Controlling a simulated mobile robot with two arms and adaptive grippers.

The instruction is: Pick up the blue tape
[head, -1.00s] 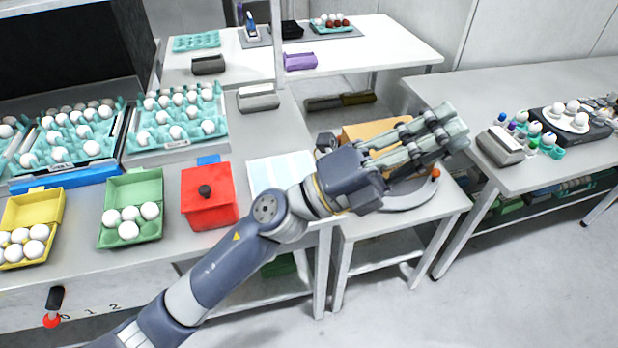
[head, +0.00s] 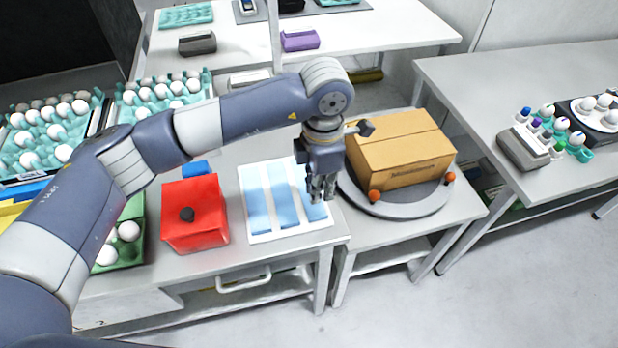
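Light blue strips (head: 257,203) lie side by side on a white sheet (head: 243,178) at the right end of the near table; they are the flat, tape-like blue things here. My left gripper (head: 322,198) points down over the rightmost strip (head: 311,210) and hides part of it. Its fingers look close together, but I cannot tell whether they are open, shut or touching the strip. A small plain blue block (head: 196,168) sits behind the red box. My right gripper is out of view.
A red box (head: 208,225) with a black knob stands left of the sheet. A cardboard box (head: 400,150) sits on a round grey turntable (head: 410,207) to the right. Egg trays (head: 165,90) and a green carton (head: 130,258) are at left.

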